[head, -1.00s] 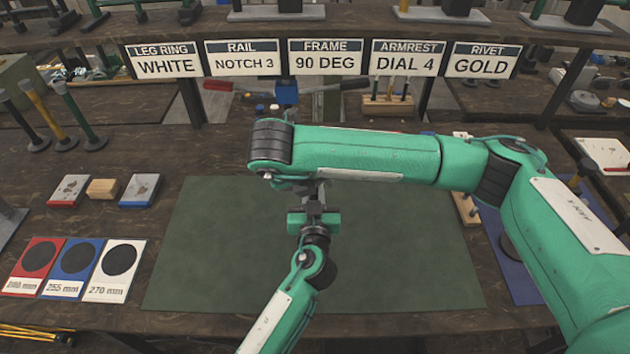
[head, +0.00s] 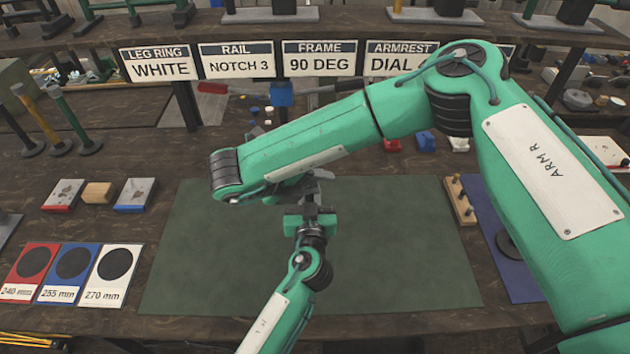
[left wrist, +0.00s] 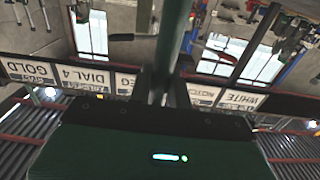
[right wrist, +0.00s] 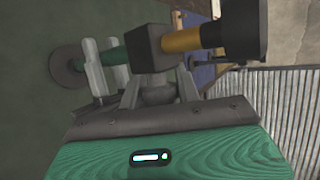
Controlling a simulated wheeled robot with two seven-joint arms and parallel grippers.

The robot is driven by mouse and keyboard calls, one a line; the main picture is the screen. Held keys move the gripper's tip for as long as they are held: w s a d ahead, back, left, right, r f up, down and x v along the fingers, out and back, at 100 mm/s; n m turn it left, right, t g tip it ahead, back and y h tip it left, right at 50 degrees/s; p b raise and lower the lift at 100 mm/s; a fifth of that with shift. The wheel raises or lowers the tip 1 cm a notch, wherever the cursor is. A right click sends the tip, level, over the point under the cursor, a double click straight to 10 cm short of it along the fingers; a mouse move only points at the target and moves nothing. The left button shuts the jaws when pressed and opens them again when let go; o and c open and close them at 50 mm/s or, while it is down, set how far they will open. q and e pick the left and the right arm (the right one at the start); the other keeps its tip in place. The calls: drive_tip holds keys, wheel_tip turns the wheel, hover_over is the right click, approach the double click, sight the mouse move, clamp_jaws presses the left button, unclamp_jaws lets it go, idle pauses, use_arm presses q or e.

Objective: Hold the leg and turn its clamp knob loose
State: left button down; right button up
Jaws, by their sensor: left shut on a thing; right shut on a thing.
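The leg shows best in the right wrist view: a green tube (right wrist: 110,57) with a round dark foot (right wrist: 66,72), a black clamp block (right wrist: 150,49) and a gold tube (right wrist: 180,40). My right gripper (right wrist: 157,88) is shut on the grey clamp knob (right wrist: 157,95) at the block's side. My left gripper (head: 309,209) is shut on the green tube; its pale fingers show around it in the right wrist view. The left wrist view shows the tube (left wrist: 172,45) between the fingers. In the head view my right arm hides most of the leg and the right gripper.
A green mat (head: 400,260) covers the middle of the bench, mostly bare. Red, blue and white size cards (head: 112,262) lie at left, with small blocks (head: 97,192) behind. Spare legs (head: 73,122) stand at far left. A blue mat (head: 515,265) lies at right. Signs (head: 235,65) hang behind.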

drive_tip(key=shift+s+f, duration=0.1)
idle(0.3)
drive_tip(key=o, duration=1)
drive_tip(key=v, duration=1.2)
